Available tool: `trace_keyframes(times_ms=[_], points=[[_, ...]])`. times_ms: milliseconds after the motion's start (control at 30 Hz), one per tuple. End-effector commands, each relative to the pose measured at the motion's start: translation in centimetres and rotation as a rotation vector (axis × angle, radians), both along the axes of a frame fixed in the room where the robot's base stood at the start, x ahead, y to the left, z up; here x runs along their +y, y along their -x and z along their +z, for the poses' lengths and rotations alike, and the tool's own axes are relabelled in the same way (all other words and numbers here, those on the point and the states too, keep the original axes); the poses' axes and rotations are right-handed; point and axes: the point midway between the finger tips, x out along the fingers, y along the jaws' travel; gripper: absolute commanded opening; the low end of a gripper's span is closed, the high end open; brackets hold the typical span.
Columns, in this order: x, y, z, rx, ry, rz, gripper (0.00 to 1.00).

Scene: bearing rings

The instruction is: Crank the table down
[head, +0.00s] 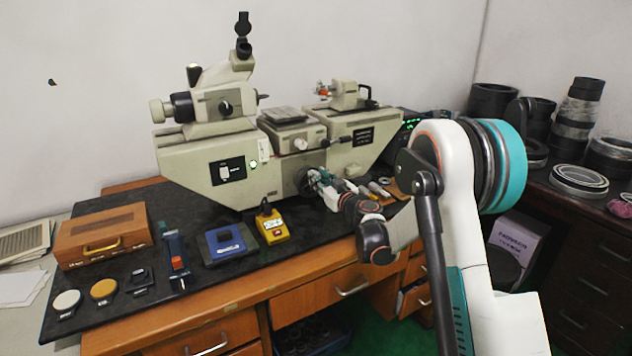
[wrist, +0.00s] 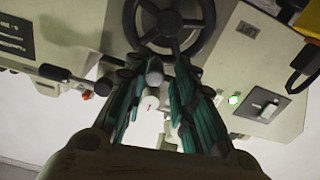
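The beige measuring machine (head: 232,168) stands on the desk's dark top. Its raised middle block (head: 292,134) carries a small flat plate (head: 288,115). A dark spoked handwheel (head: 303,180) is on the machine's front, partly hidden by my gripper. The handwheel also shows at the top of the wrist view (wrist: 206,22). My gripper (head: 318,180) is in front of it. In the wrist view its teal fingers (wrist: 158,75) stand apart, with a small grey knob (wrist: 154,68) showing between them. A gap shows beside the knob; I cannot tell whether a finger touches it.
A yellow control box (head: 273,228), a blue box (head: 226,243) and a wooden case (head: 103,236) lie left of my arm. Small parts (head: 378,189) lie right of my gripper.

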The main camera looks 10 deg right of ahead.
Motion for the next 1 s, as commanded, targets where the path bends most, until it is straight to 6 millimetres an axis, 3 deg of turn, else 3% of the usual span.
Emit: trace_keyframes(times_ms=[800,1000], points=[[-2.5,7.0,0.0,0.002,-0.003,-0.002,0.23],[-2.7,7.8,0.0,0.001,-0.003,-0.002,0.23]])
